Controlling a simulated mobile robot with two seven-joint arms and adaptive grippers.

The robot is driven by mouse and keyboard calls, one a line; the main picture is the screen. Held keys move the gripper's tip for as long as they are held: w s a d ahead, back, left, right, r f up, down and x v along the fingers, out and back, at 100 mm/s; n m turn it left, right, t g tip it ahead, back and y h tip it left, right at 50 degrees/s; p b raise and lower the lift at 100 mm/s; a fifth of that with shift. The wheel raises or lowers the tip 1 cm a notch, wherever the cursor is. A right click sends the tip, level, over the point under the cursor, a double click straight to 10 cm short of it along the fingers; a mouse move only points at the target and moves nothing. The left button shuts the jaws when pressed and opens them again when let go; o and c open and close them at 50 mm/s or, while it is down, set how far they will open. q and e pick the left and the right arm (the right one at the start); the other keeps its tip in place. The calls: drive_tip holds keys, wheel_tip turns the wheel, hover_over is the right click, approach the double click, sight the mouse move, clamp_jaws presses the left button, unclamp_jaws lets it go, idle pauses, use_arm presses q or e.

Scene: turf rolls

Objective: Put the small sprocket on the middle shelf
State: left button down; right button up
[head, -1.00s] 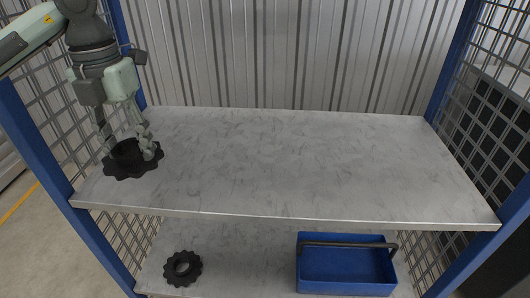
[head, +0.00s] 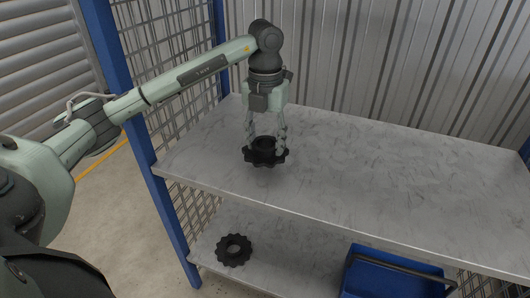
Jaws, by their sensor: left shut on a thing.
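A black toothed sprocket (head: 263,158) is held in my left gripper (head: 266,146), whose fingers point down and are shut on it. It is over the left part of the upper of the two grey metal shelves (head: 360,175) in view. I cannot tell whether its underside touches the surface. A second black sprocket (head: 234,251) lies flat on the lower shelf (head: 285,262), below and in front. I cannot tell for sure which sprocket is the smaller one. My right gripper is not in view.
A blue tote with a dark handle (head: 380,277) stands on the lower shelf, partly cut off at the bottom. Blue posts (head: 115,75) and wire mesh close the left side. The upper shelf is bare to the right of the held sprocket.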

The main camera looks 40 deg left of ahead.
sight(265, 155)
use_arm(q)
wheel_tip(265, 155, down, 3)
drive_tip(key=shift+r, duration=0.2)
drive_tip(key=shift+f, duration=0.25)
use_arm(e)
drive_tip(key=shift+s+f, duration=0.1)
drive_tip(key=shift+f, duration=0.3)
use_arm(q)
drive_tip(key=shift+f, duration=0.1)
drive_tip(key=c, duration=1.1)
unclamp_jaws()
drive_tip(key=o, duration=0.3)
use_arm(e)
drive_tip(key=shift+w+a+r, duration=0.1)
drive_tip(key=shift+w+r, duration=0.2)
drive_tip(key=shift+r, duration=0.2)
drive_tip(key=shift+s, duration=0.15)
